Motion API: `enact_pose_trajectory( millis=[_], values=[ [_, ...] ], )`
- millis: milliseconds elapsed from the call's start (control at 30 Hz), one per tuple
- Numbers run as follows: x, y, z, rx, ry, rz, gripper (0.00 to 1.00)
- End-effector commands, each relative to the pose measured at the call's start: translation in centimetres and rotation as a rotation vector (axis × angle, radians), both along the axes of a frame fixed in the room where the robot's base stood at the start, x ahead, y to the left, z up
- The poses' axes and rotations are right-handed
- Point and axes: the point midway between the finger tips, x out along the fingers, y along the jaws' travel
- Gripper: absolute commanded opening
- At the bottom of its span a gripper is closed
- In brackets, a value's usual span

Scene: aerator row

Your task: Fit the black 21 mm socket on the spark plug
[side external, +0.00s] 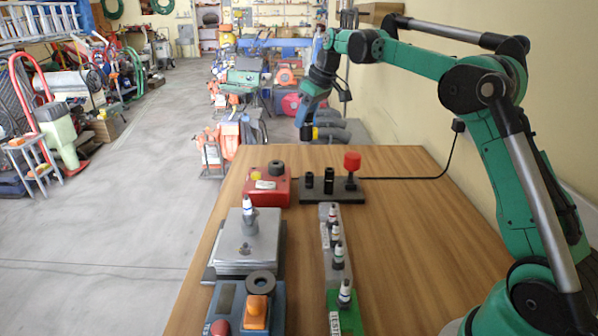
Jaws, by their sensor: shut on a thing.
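My gripper (310,114) is blue and hangs high above the far edge of the table. It is shut on a small dark cylinder (307,133) that looks like the black socket; a yellow patch shows beside it. Its size marking is too small to read. A spark plug (248,206) with a white top and a blue band stands upright on a grey metal block (262,262) at the left of the table. My gripper is well apart from it, farther back and higher. Several more plugs (338,257) stand upright along a grey rail (328,272) to the right.
A dark stand (335,198) at the back holds two black cylinders (328,180) and a red-topped piece (352,162). A red box (280,194) sits left of it. A blue box with an orange button (256,307) is in front. The table's right side is clear.

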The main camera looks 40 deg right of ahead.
Motion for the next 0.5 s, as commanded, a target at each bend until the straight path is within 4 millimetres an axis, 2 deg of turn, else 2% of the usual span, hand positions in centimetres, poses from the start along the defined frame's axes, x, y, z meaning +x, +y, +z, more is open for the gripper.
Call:
enact_pose_trajectory(
  millis=[33, 100, 300, 400, 500],
  values=[
    [0.0, 2.8, 0.7, 0.0, 0.0, 0.069, 0.0],
    [-0.4, 6.4, 1.5, 0.001, 0.0, 0.164, 0.0],
    [-2.8, 15.1, 3.3, 0.001, 0.0, 0.408, 0.0],
    [-4.1, 18.0, 3.8, 0.001, -0.001, 0.497, 0.0],
    [-5.0, 19.8, 4.2, 0.001, -0.002, 0.555, 0.0]
  ],
)
